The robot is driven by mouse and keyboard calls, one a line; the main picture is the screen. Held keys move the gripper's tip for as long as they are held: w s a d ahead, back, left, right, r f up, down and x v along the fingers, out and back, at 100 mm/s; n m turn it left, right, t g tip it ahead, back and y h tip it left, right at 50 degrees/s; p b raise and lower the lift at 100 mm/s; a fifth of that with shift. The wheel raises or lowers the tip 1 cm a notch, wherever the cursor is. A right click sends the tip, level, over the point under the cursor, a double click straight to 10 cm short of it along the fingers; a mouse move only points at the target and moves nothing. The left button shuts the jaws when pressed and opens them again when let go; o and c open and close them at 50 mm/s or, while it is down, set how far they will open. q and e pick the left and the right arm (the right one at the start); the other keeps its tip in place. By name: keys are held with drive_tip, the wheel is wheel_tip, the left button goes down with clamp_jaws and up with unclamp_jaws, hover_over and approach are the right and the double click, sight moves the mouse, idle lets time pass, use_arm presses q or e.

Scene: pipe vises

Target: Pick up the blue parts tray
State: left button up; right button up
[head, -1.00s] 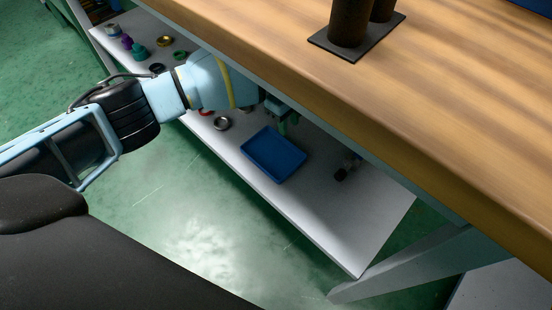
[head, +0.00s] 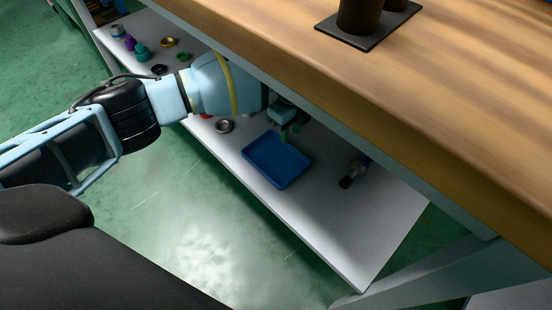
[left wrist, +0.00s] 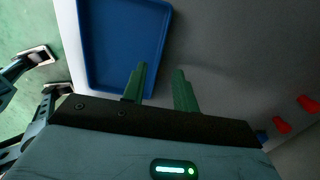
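The blue parts tray (head: 277,160) is a shallow, empty rectangle lying flat on the grey lower shelf under the workbench. My left gripper (head: 290,132) reaches in under the bench top, at the tray's far edge. In the left wrist view its two green fingers (left wrist: 159,78) are spread apart with nothing between them. The tray (left wrist: 122,40) lies at the upper left there, its near corner close to the left finger. I cannot tell whether that finger touches the rim. My right gripper is not seen in the head view.
The wooden bench top (head: 420,110) overhangs the shelf (head: 335,235). A dark cylindrical part (head: 354,171) lies right of the tray; a metal ring (head: 224,126) lies left of it. Several small coloured parts sit farther left. Red parts (left wrist: 283,126) show in the wrist view.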

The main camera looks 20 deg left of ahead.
sight(290, 144)
use_arm(q)
wheel_tip(290, 144, down, 4)
drive_tip(key=shift+s+d+r+b, duration=0.1)
drive_tip(key=shift+b, duration=0.7)
clamp_jaws()
